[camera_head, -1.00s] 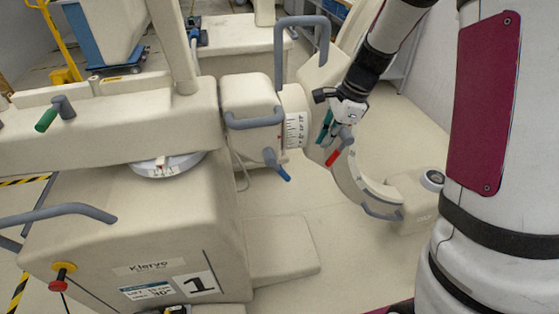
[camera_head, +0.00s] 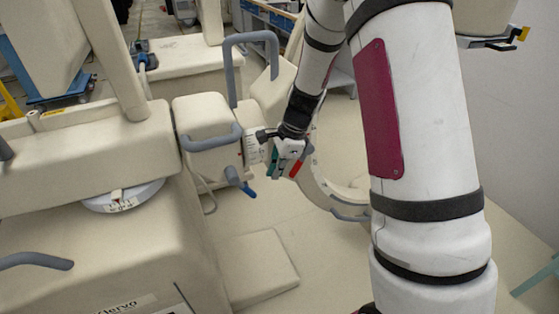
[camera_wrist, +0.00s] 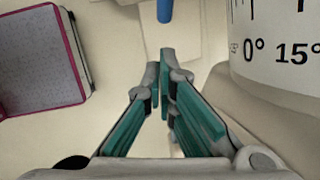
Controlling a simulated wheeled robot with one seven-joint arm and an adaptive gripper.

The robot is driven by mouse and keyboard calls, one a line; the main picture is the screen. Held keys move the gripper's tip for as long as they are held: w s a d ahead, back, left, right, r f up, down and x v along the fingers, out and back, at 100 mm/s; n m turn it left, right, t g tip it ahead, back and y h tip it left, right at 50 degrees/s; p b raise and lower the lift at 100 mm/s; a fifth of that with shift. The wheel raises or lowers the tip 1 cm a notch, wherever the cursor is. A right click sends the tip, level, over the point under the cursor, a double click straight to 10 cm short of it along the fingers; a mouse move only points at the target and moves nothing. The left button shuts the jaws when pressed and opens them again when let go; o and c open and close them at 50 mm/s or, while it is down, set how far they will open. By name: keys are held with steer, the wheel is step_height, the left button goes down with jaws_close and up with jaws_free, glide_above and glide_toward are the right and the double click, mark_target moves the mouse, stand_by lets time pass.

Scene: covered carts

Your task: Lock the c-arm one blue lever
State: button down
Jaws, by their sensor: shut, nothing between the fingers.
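The blue lever (camera_head: 247,189) hangs below the grey hub on the c-arm housing, its tip pointing down and right. In the wrist view the blue tip (camera_wrist: 165,10) shows at the top edge, straight beyond my fingers. My gripper (camera_head: 275,166) is just right of and above the lever, with a visible gap. In the wrist view my gripper (camera_wrist: 166,62) has its teal-padded fingers together and empty. The white angle scale (camera_wrist: 275,45) is right of the fingers.
A red lever (camera_head: 296,169) is close beside my gripper. The curved c-arm (camera_head: 325,190) runs behind it. A grey handle (camera_head: 210,142) juts out above the blue lever. The beige base foot (camera_head: 255,265) lies below. A pink-edged panel (camera_wrist: 42,62) is left in the wrist view.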

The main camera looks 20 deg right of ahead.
mark_target(254, 196)
steer(key=w+a+f, duration=0.1)
steer(key=a+f, duration=0.3)
steer(key=shift+f, duration=0.25)
steer(key=shift+a+f+y+b, duration=0.25)
steer(key=shift+f+y+b, duration=0.25)
steer(key=shift+y+b, duration=0.35)
steer(key=shift+w+a+f+y+b, duration=0.1)
steer(key=shift+a+f+y+b, duration=0.15)
steer(key=shift+f+y+b, duration=0.55)
steer(key=a+f+y+b, duration=0.2)
steer(key=a+y+b, duration=0.3)
steer(key=a+y, duration=0.1)
steer(key=shift+m+y, duration=0.4)
steer(key=shift+y, duration=0.35)
steer(key=shift+a, duration=0.15)
steer(key=shift+r+t, duration=0.1)
steer(key=shift+t, duration=0.2)
